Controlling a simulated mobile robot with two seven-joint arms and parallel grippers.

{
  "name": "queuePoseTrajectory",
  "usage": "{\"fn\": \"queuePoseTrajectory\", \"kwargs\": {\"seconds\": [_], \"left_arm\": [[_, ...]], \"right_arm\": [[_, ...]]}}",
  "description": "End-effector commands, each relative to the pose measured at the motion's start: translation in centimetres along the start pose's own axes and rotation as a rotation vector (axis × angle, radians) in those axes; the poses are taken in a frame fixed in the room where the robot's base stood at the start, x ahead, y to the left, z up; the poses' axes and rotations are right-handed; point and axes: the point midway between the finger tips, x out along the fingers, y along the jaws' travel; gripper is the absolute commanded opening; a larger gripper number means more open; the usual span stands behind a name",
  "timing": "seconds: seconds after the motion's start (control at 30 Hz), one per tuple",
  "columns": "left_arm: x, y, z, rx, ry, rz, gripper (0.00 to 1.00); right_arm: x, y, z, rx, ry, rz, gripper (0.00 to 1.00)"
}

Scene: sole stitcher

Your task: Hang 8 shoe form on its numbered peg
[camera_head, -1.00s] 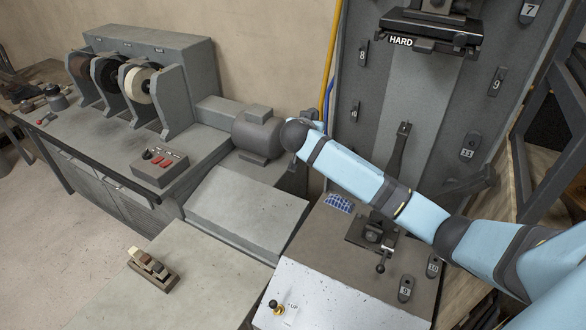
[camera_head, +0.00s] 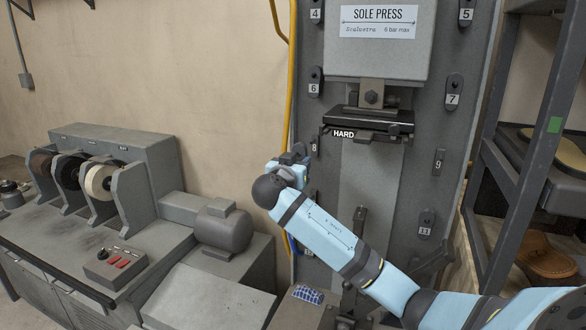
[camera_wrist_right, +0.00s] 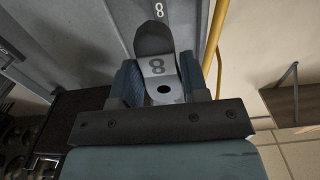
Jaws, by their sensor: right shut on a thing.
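The 8 shoe form (camera_wrist_right: 157,68) is a grey plate with a dark rounded end, a number 8 and a round hole. My right gripper (camera_wrist_right: 160,85) is shut on it, a finger on each side. In the head view my right gripper (camera_head: 293,157) is at the panel's left edge, just left of and below the number 8 mark (camera_head: 314,148). The form is not clear there. I cannot tell whether the form touches the panel. My left gripper is not in view.
Several numbered forms hang on the panel, including 6 (camera_head: 315,83), 7 (camera_head: 453,92) and 13 (camera_head: 426,224). A yellow pipe (camera_head: 291,90) runs along the panel's left side. The sole press (camera_head: 378,48) is in the middle. A grey motor (camera_head: 223,229) stands at lower left.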

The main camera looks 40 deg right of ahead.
Motion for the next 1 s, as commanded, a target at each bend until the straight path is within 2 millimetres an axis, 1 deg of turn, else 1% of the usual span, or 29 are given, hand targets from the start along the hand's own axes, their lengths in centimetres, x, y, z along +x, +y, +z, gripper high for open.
{"fn": "queuePoseTrajectory", "kwargs": {"seconds": [0.03,0.47,0.53,0.7,0.83,1.0], "left_arm": [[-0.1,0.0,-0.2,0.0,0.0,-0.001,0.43],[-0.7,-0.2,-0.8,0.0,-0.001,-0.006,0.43],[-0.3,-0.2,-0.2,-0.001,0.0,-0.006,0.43],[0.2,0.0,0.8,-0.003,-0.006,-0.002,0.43],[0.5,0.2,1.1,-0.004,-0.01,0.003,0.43],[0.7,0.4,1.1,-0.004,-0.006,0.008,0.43]], "right_arm": [[0.5,0.1,-0.2,0.001,0.002,0.001,0.0],[4.3,0.0,-0.2,0.001,0.001,0.001,0.0],[4.9,-0.1,0.3,0.004,-0.001,-0.001,0.0],[6.3,0.0,0.2,0.004,-0.001,-0.001,0.0],[7.1,-0.1,0.1,0.004,0.0,-0.001,0.0],[7.6,0.0,0.0,0.003,0.0,-0.001,0.0]]}}
